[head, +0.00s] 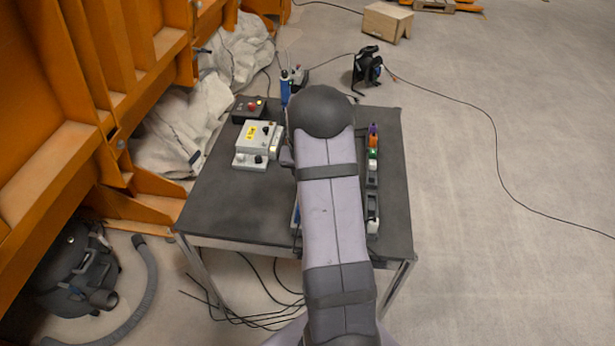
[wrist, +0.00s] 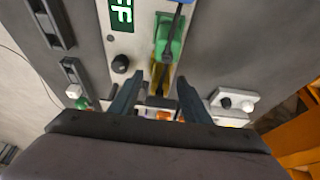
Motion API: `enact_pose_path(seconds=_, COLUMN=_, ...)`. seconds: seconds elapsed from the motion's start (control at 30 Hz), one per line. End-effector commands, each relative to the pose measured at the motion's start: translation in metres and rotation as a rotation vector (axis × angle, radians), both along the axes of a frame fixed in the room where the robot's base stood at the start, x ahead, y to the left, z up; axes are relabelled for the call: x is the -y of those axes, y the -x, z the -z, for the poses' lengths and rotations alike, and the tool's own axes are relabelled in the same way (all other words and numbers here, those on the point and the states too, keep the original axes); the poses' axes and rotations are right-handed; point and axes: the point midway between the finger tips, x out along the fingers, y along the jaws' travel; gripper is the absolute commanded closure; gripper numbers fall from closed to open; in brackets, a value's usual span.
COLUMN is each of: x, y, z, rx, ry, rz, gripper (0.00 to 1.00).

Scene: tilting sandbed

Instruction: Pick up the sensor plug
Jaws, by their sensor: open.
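In the wrist view, a green plug-like piece (wrist: 170,38) with a dark strip or cable along it sits on a light grey panel (wrist: 128,45). It may be the sensor plug; I cannot tell for sure. A yellow part (wrist: 161,72) lies just below it. My gripper (wrist: 160,79) is open, its two dark fingers pointing toward the panel on either side of the yellow part. The green piece is beyond the fingertips. Nothing is visibly held. In the head view my arm hides the gripper and the middle of the table.
The dark table (head: 232,205) carries a grey box with a yellow label (head: 252,133) and a black box with a red button (head: 248,110). Several coloured connectors (head: 373,153) line its right side. A black knob (wrist: 120,64) stands left of the fingers. An orange frame borders the left.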

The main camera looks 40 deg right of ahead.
Motion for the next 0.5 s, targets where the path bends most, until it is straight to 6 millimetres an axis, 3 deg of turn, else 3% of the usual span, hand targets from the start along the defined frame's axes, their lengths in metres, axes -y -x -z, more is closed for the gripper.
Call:
enact_pose_path(seconds=0.3, x=0.0012, y=-0.0011, z=0.0034, rx=0.001, ry=0.001, rz=0.000, gripper=0.57)
enact_pose_path(seconds=0.5, x=0.0011, y=-0.0010, z=0.0033, rx=0.001, ry=0.001, rz=0.000, gripper=1.00)
